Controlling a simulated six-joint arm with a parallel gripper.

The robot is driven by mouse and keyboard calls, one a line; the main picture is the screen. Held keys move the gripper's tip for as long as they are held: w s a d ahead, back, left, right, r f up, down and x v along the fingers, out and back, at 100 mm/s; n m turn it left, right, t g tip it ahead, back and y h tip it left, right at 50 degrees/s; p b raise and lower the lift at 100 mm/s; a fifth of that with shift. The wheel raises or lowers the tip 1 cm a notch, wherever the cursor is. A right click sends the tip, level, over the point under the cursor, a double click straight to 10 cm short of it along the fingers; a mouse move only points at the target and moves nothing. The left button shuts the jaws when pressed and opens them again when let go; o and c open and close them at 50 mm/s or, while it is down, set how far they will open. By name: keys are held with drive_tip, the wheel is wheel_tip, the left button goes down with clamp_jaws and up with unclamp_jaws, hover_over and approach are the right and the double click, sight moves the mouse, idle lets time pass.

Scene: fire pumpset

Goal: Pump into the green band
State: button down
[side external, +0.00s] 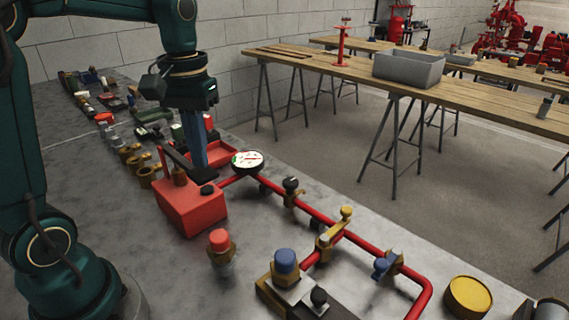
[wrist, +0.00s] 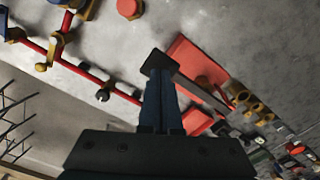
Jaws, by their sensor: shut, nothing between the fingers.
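The red hand pump (side external: 190,207) stands on the grey bench, with a dark lever (side external: 175,160) over its red tank. In the wrist view the lever (wrist: 195,88) runs from the brass fittings side to a dark square end (wrist: 157,61) at my fingertips. My gripper (side external: 197,168) has its blue fingers shut, pointing down close to the lever; whether they touch it I cannot tell. The fingers also show in the wrist view (wrist: 160,74). The round white gauge (side external: 247,161) has green and red marks on its dial; its needle is too small to read.
A red pipe (side external: 318,216) runs from the gauge past a dark-knobbed valve (side external: 291,187), a yellow valve (side external: 335,232) and a blue valve (side external: 387,264). A red-capped fitting (side external: 221,244) stands before the pump. Brass fittings (side external: 140,168) and small parts crowd the bench behind.

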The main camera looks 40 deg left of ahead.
sight(203, 172)
drive_tip(key=shift+f, duration=3.3)
drive_tip(key=shift+r, duration=2.8)
drive_tip(key=shift+f, duration=0.1)
drive_tip(key=shift+f, duration=2.6)
drive_tip(key=shift+r, duration=0.1)
drive_tip(key=shift+r, duration=2.6)
